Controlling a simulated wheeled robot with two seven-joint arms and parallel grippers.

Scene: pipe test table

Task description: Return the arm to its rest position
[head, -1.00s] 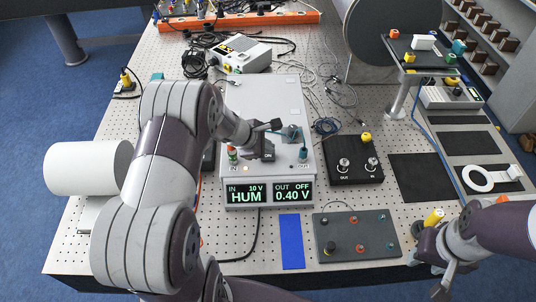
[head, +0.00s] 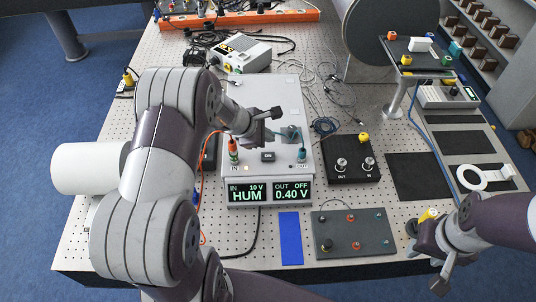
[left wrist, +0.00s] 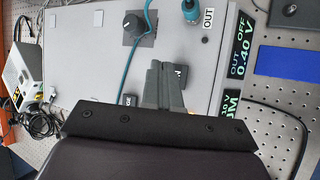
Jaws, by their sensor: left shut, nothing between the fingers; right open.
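My left gripper (head: 270,134) is shut and empty. In the head view it hangs over the grey instrument box (head: 290,98), a little behind the black ON button (head: 268,157). In the left wrist view its closed fingers (left wrist: 166,70) overlap part of the ON button (left wrist: 180,76), with the dark knob (left wrist: 134,24) beyond them. My right gripper (head: 436,272) is open at the lower right, off the table's front edge.
An orange plug (head: 233,150) stands at IN and a teal plug (head: 302,153) at OUT. The displays (head: 270,193) read HUM, IN 10 V, OUT OFF 0.40 V. A black box (head: 352,172), a grey socket panel (head: 345,222) and a blue strip (head: 290,238) lie nearby.

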